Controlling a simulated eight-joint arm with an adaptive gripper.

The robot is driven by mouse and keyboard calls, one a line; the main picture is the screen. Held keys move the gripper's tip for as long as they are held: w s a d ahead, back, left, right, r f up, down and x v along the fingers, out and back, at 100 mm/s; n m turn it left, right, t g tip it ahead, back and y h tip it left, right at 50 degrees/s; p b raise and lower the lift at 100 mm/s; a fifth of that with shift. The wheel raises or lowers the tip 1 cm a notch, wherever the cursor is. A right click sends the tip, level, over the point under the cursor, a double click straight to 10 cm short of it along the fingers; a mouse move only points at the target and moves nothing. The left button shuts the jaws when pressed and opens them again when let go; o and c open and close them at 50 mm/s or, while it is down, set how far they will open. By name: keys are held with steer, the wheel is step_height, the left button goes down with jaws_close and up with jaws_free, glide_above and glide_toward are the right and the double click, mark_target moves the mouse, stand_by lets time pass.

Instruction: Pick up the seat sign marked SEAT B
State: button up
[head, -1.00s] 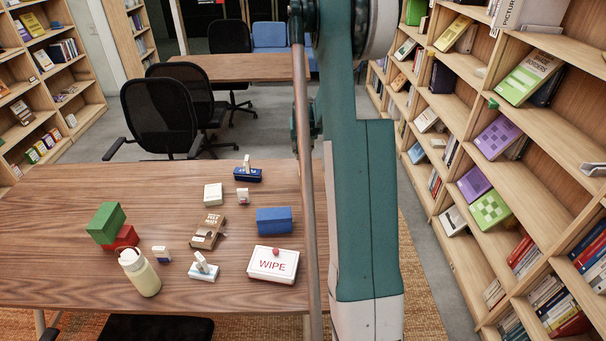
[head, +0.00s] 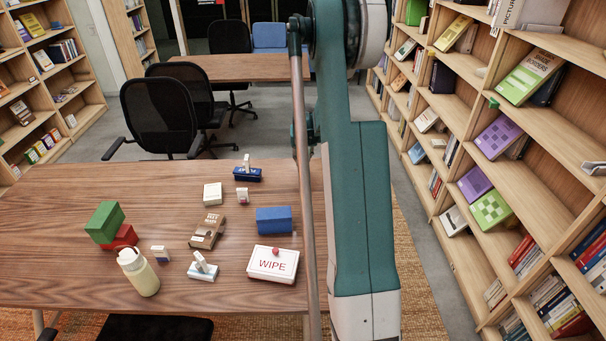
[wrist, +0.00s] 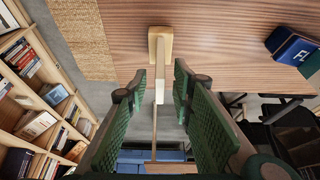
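An upright thin sign (wrist: 159,84) on a pale tan base (wrist: 162,34) stands on the table near its edge in the wrist view. I see it nearly edge-on, so no lettering can be read and I cannot confirm SEAT B. My gripper (wrist: 160,92) is open, its two green ribbed fingers on either side of the upright part. Gaps show between the fingers and the sign. In the head view my arm hides the gripper and this sign.
The wooden table (head: 60,200) also holds a blue item (head: 247,175), a blue box (head: 274,220), a white WIPE box (head: 272,266), a bottle (head: 139,272) and green and red blocks. A bookshelf (head: 470,100) stands on the right. Chairs (head: 160,115) are behind the table.

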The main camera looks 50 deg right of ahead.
steer(key=shift+f, duration=0.2)
steer(key=shift+c, duration=0.3)
jaws_close()
